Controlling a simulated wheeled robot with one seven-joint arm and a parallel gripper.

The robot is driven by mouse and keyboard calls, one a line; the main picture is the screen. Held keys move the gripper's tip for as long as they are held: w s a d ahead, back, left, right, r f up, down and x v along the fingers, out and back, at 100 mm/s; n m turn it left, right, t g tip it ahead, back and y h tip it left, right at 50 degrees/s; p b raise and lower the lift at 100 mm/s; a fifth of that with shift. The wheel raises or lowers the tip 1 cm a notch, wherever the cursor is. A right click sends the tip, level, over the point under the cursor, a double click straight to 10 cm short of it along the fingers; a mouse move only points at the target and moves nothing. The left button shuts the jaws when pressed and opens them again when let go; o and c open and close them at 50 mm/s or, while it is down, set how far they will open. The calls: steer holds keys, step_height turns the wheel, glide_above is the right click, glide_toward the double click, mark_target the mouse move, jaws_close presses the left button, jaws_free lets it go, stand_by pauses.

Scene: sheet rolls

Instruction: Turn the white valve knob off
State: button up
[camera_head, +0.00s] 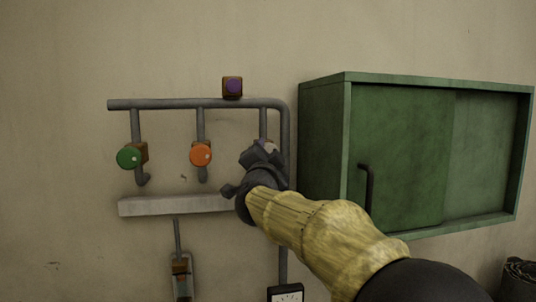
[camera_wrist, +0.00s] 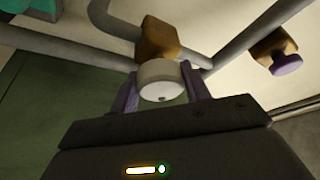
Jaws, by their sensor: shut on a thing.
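The white valve knob (camera_wrist: 160,80) shows in the wrist view, round with a small dark dot near its lower rim, in front of a brown valve body (camera_wrist: 157,42) on a grey pipe. My gripper (camera_wrist: 160,92) has its two purple fingers on either side of the knob and is shut on it. In the head view my gripper (camera_head: 264,158) is at the rightmost valve and covers most of the white knob (camera_head: 270,146). The orange knob (camera_head: 201,154) and green knob (camera_head: 129,157) are on the valves to the left.
A purple knob (camera_head: 233,86) sits on top of the grey pipe (camera_head: 190,104). A green cabinet (camera_head: 400,150) with a dark handle stands close to the right of my gripper. A pale ledge (camera_head: 170,205) runs below the valves. A gauge (camera_head: 286,293) is lower down.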

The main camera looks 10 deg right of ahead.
steer(key=m+p, duration=0.1)
steer(key=m, duration=0.1)
steer(key=m+g+h+p, duration=0.1)
steer(key=m, duration=0.2)
steer(key=shift+a+g, duration=0.1)
steer(key=shift+g, duration=0.2)
steer(key=shift+m+g+p, duration=0.5)
steer(key=shift+m+p, duration=0.15)
steer(key=shift+m, duration=0.25)
steer(key=shift+f, duration=0.15)
steer(key=o, duration=1)
steer(key=r+b+v, duration=0.1)
steer(key=b+v, duration=0.4)
steer(key=v, duration=1.2)
steer(key=shift+s+f, duration=0.25)
steer(key=shift+f, duration=0.2)
